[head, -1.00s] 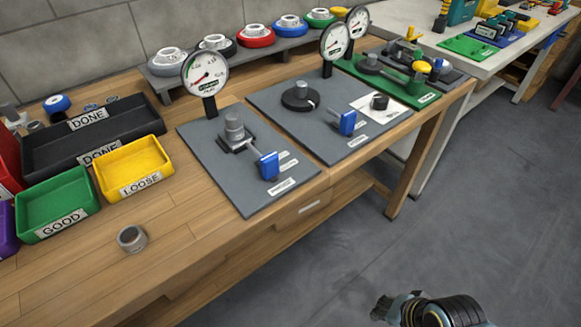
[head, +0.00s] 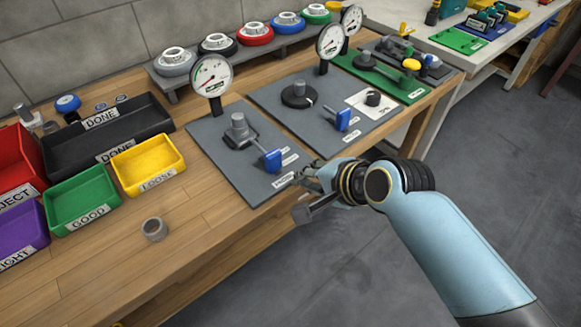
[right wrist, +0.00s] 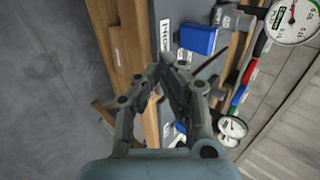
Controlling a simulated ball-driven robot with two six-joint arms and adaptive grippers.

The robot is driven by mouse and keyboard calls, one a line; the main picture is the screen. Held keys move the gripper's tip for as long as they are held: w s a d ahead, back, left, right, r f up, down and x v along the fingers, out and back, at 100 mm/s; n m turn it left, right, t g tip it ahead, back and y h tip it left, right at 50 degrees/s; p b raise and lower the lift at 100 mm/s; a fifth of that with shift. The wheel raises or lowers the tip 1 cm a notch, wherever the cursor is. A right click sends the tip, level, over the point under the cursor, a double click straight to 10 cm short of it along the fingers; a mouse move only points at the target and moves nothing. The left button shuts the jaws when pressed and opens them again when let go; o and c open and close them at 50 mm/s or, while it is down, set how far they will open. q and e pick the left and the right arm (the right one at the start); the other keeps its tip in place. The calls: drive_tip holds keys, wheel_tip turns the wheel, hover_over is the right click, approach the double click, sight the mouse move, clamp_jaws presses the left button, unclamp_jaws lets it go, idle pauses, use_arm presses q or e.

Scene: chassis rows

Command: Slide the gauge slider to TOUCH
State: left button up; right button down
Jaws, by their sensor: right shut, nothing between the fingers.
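A blue slider block (head: 273,160) sits on the nearest grey board (head: 216,152), in front of a grey fixture (head: 239,131) and a round dial gauge (head: 211,76). White labels (head: 285,180) lie along the board beside the block, too small to read surely. My right gripper (head: 303,178) is shut and empty at the board's front right edge, near the labels and apart from the block. In the right wrist view its fingertips (right wrist: 174,61) are together, with the blue block (right wrist: 199,39) beyond them to the right. My left gripper is not in view.
A second grey board (head: 315,118) with another blue block (head: 343,120) and gauge stands right of the first. Black, yellow (head: 147,168) and green (head: 80,200) trays are at left. A loose grey ring (head: 154,229) lies on bare wood in front.

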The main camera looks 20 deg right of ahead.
sight(281, 157)
drive_tip(key=w, duration=0.1)
drive_tip(key=w+a, duration=0.1)
drive_tip(key=w+f, duration=0.1)
drive_tip(key=shift+w+a, duration=0.2)
drive_tip(key=shift+w, duration=0.2)
drive_tip(key=shift+w+a, duration=0.2)
drive_tip(key=shift+w, duration=0.35)
drive_tip(key=shift+w+a, duration=0.35)
drive_tip(key=shift+w, duration=0.6)
drive_tip(key=shift+w+a, duration=0.3)
drive_tip(key=shift+w, duration=0.6)
drive_tip(key=shift+s, duration=0.15)
